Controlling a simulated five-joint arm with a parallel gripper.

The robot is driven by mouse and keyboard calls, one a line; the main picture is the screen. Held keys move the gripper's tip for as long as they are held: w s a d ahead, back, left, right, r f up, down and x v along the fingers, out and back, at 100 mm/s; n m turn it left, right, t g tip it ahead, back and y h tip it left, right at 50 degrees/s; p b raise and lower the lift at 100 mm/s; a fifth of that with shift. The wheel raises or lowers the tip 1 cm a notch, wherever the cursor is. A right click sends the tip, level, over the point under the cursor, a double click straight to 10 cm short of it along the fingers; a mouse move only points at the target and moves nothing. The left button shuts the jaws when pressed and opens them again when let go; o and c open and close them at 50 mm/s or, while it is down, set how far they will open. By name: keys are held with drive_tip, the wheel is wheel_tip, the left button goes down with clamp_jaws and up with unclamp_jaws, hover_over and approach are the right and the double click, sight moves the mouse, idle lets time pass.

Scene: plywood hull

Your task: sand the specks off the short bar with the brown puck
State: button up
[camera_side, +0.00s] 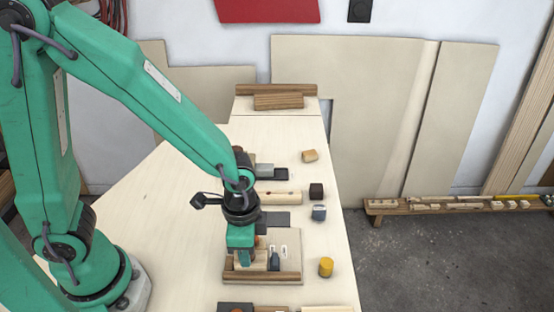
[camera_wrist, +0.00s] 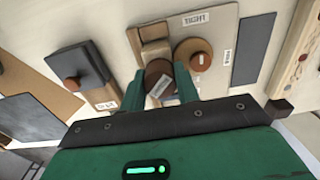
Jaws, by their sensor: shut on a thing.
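My gripper (camera_wrist: 159,74) is shut on a dark brown round puck (camera_wrist: 155,69) with a pale label, seen between the fingers in the wrist view. In the side view my gripper (camera_side: 245,256) is low over the pale board (camera_side: 291,240), and the puck cannot be made out. Whether the puck touches the board is unclear. A pale wooden bar (camera_wrist: 299,42) with red and dark specks lies at the right of the wrist view, apart from the puck. A bar lying beyond the board in the side view (camera_side: 284,198) appears to be the same one.
An orange-brown puck (camera_wrist: 193,55) sits on the board beside my gripper. A dark grey plate (camera_wrist: 253,50) lies between board and speckled bar. A dark block with an orange knob (camera_wrist: 78,72) is at left. A yellow cylinder (camera_side: 326,266) stands near the table's right edge.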

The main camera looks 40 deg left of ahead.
drive_tip(key=shift+s+a, duration=0.9)
drive_tip(key=shift+a, duration=0.05)
wheel_tip(320, 180, up, 8)
drive_tip(key=shift+r, duration=0.15)
